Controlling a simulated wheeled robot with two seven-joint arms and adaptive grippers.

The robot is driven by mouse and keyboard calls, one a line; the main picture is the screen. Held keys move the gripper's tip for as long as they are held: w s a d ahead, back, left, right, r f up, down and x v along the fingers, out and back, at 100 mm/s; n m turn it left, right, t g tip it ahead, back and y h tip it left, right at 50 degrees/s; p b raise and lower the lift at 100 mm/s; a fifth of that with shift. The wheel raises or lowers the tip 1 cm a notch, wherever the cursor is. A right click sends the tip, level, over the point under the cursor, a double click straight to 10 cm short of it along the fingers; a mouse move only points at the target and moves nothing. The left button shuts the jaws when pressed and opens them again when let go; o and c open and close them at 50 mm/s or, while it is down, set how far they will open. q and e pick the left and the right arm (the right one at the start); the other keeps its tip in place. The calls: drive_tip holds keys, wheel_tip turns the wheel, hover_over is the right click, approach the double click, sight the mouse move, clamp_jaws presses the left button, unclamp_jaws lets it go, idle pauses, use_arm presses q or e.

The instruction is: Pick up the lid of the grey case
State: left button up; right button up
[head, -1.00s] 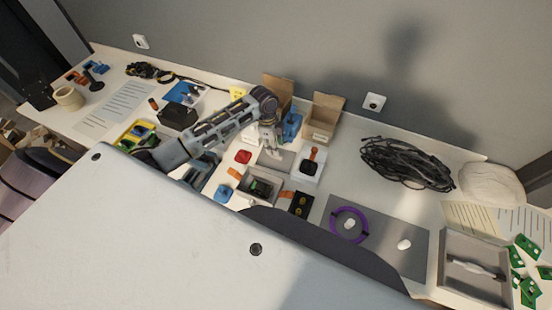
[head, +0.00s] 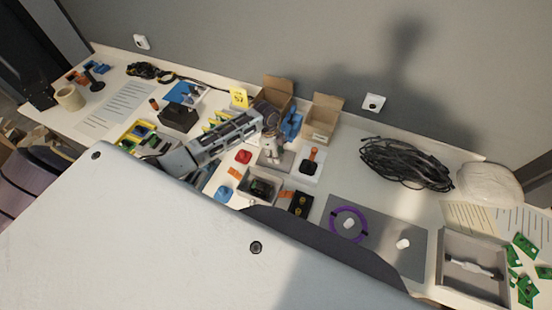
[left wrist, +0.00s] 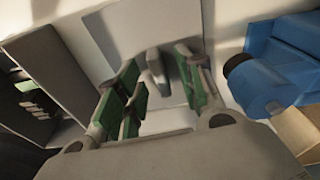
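The grey lid (head: 284,163) lies flat on the table, just behind the open grey case (head: 253,198). In the left wrist view the lid (left wrist: 130,30) is a flat grey plate with a small raised grip (left wrist: 155,70). My left gripper (head: 271,160) is directly over the lid, pointing down, and hides part of it. In the left wrist view its green-padded fingers (left wrist: 158,75) are apart, one on each side of the raised grip. Contact with the grip cannot be told. My right gripper is not in view.
A blue object (head: 292,124) stands close behind my left gripper; it also shows in the left wrist view (left wrist: 285,60). Open cardboard boxes (head: 322,118) are behind. A white tray with an orange-handled item (head: 310,165) sits right of the lid. A red item (head: 243,157) lies left.

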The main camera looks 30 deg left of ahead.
use_arm(q)
drive_tip(key=c, duration=0.7)
clamp_jaws()
drive_tip(key=shift+r, duration=0.15)
wheel_tip(320, 180, up, 8)
drive_tip(key=shift+f+b, duration=0.1)
drive_tip(key=shift+b, duration=0.2)
wheel_tip(320, 180, up, 2)
idle(0.4)
